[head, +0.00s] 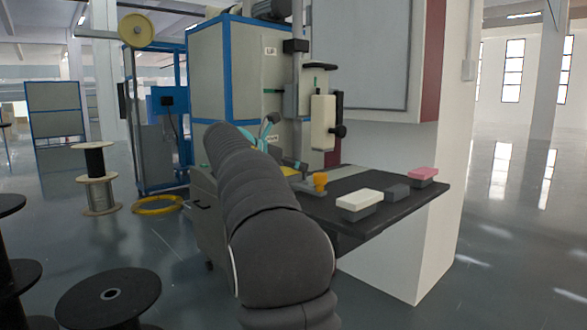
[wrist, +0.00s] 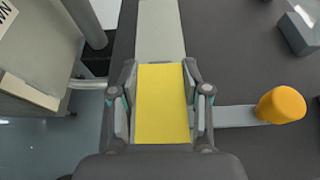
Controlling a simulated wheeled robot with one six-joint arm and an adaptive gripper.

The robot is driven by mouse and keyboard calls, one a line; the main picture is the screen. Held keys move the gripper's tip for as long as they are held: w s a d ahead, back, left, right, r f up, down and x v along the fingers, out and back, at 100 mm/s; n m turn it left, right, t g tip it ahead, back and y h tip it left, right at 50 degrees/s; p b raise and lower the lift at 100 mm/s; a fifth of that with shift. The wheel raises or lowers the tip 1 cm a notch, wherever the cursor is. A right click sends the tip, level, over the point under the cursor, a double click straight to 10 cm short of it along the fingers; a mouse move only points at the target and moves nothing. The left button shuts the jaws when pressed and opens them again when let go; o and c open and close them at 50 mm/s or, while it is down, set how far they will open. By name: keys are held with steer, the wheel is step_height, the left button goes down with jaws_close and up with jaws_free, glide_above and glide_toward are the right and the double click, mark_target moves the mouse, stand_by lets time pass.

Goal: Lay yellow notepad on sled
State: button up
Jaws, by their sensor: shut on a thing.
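A flat yellow notepad (wrist: 162,105) is in the wrist view, between the two fingers of my gripper (wrist: 161,100), which is shut on it. Below the notepad a pale grey strip (wrist: 158,30) runs away from me along the dark tabletop; a narrower arm with an orange knob (wrist: 281,104) reaches out to the right. I cannot tell for sure whether this strip is the sled. The notepad covers part of it, and any gap between them is unclear. In the head view my arm hides most of the gripper; a small yellow patch (head: 289,171) shows beside it.
The dark tabletop (head: 395,215) carries a cream-topped block (head: 359,200), a dark grey block (head: 397,192) and a pink-topped block (head: 422,174) along its right part. The orange knob also shows in the head view (head: 320,181). A machine post (head: 297,90) rises behind. Black spools (head: 109,295) stand at left.

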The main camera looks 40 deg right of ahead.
steer(key=shift+f, duration=0.1)
steer(key=o, duration=1.1)
steer(key=shift+o, duration=0.2)
steer(key=shift+a+r, duration=0.25)
steer(key=shift+r, duration=0.05)
steer(key=p+v, duration=0.1)
steer(key=v, duration=1)
steer(key=shift+a+p, duration=0.25)
steer(key=shift+p, duration=0.05)
